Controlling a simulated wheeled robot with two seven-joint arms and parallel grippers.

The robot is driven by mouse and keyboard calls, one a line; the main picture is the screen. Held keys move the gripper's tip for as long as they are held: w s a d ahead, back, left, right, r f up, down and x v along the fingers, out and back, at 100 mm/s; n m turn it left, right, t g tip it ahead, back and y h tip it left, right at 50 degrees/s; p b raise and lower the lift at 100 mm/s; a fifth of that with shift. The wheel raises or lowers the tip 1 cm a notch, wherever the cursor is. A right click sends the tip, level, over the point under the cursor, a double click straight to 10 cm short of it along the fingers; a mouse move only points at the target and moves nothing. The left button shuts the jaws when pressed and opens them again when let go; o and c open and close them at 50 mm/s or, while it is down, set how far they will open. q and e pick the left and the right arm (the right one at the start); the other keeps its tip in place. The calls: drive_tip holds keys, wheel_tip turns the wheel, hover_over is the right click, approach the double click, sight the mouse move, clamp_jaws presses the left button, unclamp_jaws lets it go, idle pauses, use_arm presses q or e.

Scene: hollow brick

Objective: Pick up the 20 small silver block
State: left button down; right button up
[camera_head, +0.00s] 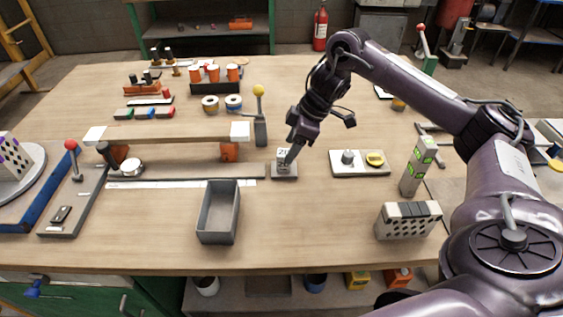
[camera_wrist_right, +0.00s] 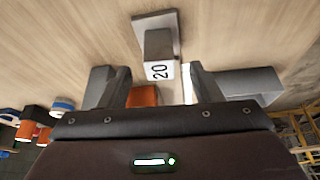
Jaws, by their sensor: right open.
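The small silver block marked 20 (camera_head: 281,153) stands on a flat grey base (camera_head: 284,176) near the middle of the table. In the right wrist view the block (camera_wrist_right: 157,45) shows its white "20" label, with its base (camera_wrist_right: 172,20) beyond it. My right gripper (camera_head: 291,151) is at the block, partly covering it in the head view. In the right wrist view its two fingers (camera_wrist_right: 155,88) are apart, and the block appears in line with the gap between them. I see no grip on it. My left gripper is not in view.
An open grey bin (camera_head: 219,212) stands in front to the left. A yellow-knobbed lever (camera_head: 260,115) is close behind left. A white plate with a weight (camera_head: 360,163) lies to the right. A tall block (camera_head: 418,165) and a holed brick (camera_head: 408,221) stand further right.

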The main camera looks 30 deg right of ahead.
sight(283, 167)
drive_tip(key=x, duration=0.2)
drive_tip(key=shift+f, duration=0.3)
drive_tip(key=shift+w+a+f, duration=0.2)
drive_tip(key=shift+f, duration=0.5)
drive_tip(key=shift+x, duration=0.85)
drive_tip(key=c, duration=1)
drive_tip(key=shift+c, duration=1.1)
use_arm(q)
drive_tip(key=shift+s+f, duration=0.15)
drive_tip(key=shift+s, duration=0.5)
use_arm(e)
drive_tip(key=shift+c, duration=0.2)
drive_tip(key=shift+w+r, duration=0.1)
drive_tip(key=shift+r, duration=0.05)
